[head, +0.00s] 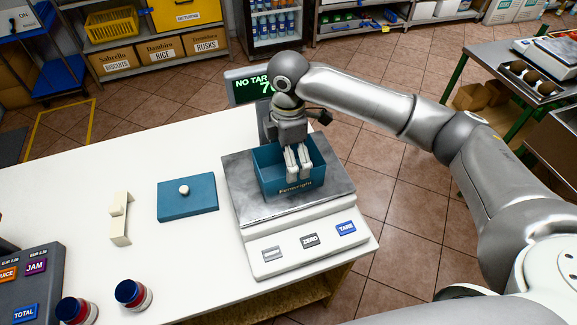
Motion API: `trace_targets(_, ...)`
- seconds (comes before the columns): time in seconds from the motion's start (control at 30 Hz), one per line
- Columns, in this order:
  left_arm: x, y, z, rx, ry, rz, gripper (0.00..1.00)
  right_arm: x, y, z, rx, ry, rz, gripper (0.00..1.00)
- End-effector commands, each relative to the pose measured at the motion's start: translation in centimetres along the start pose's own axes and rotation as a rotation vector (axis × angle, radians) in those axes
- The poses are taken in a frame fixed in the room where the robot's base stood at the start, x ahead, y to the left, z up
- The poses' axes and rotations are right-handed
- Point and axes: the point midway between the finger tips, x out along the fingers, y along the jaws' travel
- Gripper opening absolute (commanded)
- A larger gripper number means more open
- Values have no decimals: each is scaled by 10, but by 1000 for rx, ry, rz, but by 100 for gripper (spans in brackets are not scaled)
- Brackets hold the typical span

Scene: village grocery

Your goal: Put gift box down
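The gift box (271,183) is an open teal box with gold lettering on its front wall. It is over the metal pan (337,190) of the weighing scale; I cannot tell whether it rests on the pan or hangs just above it. My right gripper (299,177) points down at the box, its pale fingers close together at the front wall. Whether they pinch that wall is unclear. A flat teal lid (200,204) with a white knob lies on the white counter, left of the scale. My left gripper is not in view.
The scale's lit display (250,88) stands behind the pan, partly hidden by my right arm. A cream block-like item (121,225), two dark-capped jars (130,294) and a till keypad (35,285) are on the counter (190,145). The counter's back left is clear.

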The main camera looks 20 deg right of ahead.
Motion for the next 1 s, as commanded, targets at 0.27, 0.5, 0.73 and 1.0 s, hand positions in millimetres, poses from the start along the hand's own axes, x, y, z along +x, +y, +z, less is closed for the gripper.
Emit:
trace_targets(0.27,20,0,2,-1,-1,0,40,-56,1,-1,-1,1,4,100)
trace_targets(0.5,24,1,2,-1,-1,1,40,-80,0,-1,-1,1,0,100)
trace_targets(0.73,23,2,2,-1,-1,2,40,-82,0,0,-1,0,-1,100)
trace_targets(1.0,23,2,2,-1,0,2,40,-81,0,0,0,0,-1,100)
